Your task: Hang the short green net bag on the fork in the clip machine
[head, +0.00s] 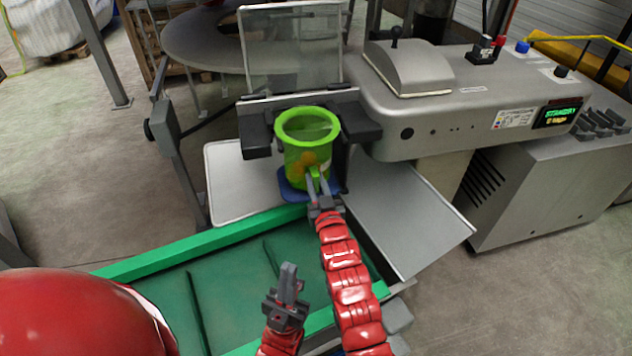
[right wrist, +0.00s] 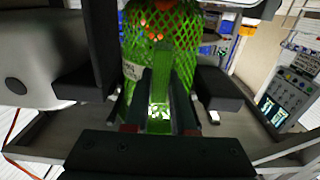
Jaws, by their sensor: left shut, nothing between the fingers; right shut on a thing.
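The green net bag (head: 304,142) stands upright with its round mouth open upward, between the dark jaws of the clip machine (head: 425,85). Orange contents show through its lower part. My right gripper (head: 315,182) is shut on the front lower part of the bag. In the right wrist view the bag's mesh (right wrist: 165,40) rises beyond my fingers (right wrist: 160,100), with a green strip between them. My left gripper (head: 288,275) is shut and empty over the green conveyor, apart from the bag. The fork cannot be made out clearly; the bag may hide it.
A green conveyor (head: 225,300) runs in front of the machine. Grey metal trays (head: 405,215) flank the bag, and a blue plate (head: 290,192) is below it. A clear guard (head: 292,45) stands behind. The control display (head: 557,115) is at right.

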